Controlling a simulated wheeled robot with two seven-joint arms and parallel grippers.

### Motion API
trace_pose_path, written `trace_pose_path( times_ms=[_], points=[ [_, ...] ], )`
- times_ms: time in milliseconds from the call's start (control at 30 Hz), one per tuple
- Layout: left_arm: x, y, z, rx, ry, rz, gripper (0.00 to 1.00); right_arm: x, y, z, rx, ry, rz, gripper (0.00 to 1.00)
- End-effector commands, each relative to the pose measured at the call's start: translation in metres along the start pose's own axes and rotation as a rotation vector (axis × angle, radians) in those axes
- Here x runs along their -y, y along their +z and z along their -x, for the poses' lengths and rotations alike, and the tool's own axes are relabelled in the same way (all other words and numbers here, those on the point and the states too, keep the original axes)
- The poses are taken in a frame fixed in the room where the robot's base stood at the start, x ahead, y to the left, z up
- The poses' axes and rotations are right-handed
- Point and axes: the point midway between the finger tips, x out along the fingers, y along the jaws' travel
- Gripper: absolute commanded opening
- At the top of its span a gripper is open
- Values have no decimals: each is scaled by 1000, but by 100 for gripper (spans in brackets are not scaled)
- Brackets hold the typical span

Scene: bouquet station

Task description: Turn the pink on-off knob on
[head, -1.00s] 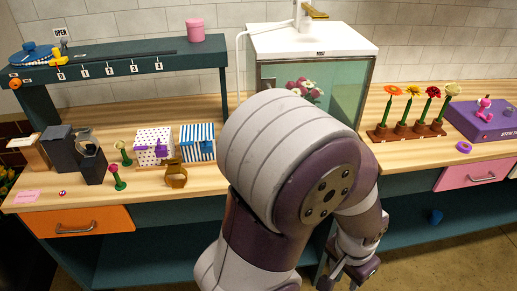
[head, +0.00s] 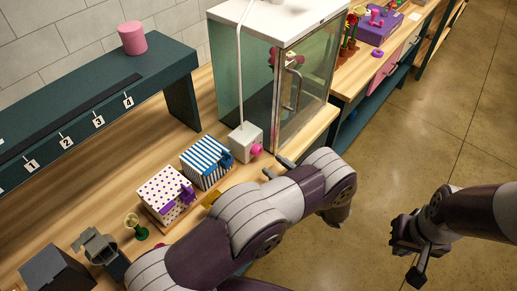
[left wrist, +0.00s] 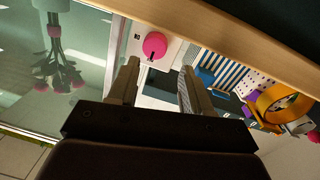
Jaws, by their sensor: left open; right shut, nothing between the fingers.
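The pink knob (head: 256,150) sits on the front of a small white box (head: 243,138) beside the glass cabinet. In the left wrist view the knob (left wrist: 155,46) is round, with a small dark mark at its edge. My left gripper (head: 277,168) is open and empty, just in front and to the right of the knob in the head view. In the left wrist view its fingertips (left wrist: 160,80) are apart, and the knob shows just past them, untouched as far as I can tell. My right gripper (head: 413,258) is shut and empty, over the floor at right.
The glass cabinet (head: 228,76) stands right behind the white box. A blue-striped box (head: 204,157) and a purple-dotted box (head: 163,192) stand to its left. A yellow ring (left wrist: 283,103) lies near them. The floor (head: 400,140) at right is clear.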

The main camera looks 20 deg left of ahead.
Motion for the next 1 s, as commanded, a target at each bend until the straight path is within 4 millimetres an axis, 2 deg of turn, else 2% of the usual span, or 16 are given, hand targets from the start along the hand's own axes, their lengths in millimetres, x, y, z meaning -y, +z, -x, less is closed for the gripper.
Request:
trace_pose_path(
  times_ms=[33,100,300,633,700,767,1000],
  points=[
    [0,-6,-13,0,-4,-1,49,0,-1,10,0,0,0,0],
    [0,-5,-30,0,-3,0,49,0,-2,15,0,0,0,0],
    [-1,-2,-59,2,-1,1,49,0,-3,23,0,0,0,0],
    [-1,0,-65,2,2,2,49,0,-3,23,0,0,0,0],
    [-1,0,-65,2,2,2,26,0,-3,23,0,0,0,0],
    [-1,0,-65,2,2,2,8,0,-3,23,0,0,0,0],
    [-1,0,-65,3,2,-9,8,0,-2,21,0,0,0,0]
  ],
)
